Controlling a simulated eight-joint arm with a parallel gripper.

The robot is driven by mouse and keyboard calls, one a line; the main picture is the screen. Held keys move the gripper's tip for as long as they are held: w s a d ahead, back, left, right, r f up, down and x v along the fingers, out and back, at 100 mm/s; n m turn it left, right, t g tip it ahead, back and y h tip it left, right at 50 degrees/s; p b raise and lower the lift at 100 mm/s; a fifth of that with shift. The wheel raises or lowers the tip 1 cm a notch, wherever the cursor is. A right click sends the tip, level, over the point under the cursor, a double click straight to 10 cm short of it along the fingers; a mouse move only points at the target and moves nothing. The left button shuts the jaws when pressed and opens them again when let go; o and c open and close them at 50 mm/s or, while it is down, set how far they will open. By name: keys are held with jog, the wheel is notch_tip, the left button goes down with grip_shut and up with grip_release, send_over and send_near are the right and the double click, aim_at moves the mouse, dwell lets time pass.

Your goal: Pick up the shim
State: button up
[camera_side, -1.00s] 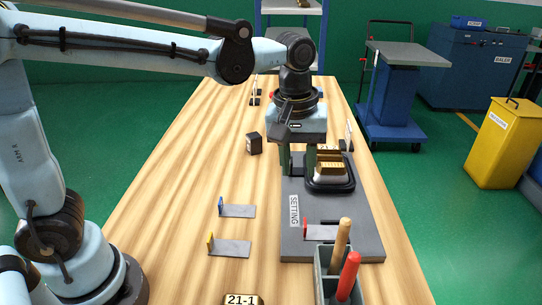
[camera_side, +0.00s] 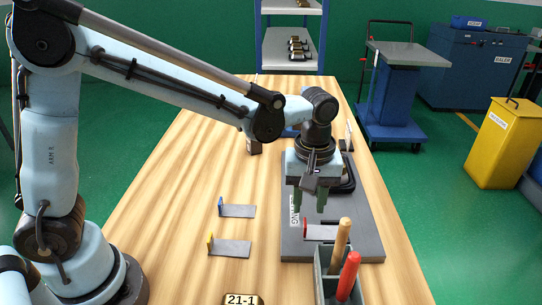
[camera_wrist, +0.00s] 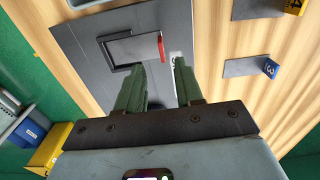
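A flat grey shim with a red tab (camera_side: 321,233) lies on the dark setting plate (camera_side: 350,248) near its front end. Two other shims lie on the wooden table: one with a blue tab (camera_side: 238,211) and one with a yellow tab (camera_side: 232,247).
A grey holder (camera_side: 322,272) with a wooden handle (camera_side: 342,240) and a red handle (camera_side: 348,275) stands in front of the plate. A black-rimmed piece (camera_side: 347,178) is partly hidden behind my gripper. The table's middle left is clear.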

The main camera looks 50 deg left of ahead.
aim_at(305, 222)
jog(key=shift+s+f, duration=0.15)
jog(key=shift+f, duration=1.05)
jog(key=shift+s+f, duration=0.15)
jog(key=shift+f, duration=1)
grip_shut()
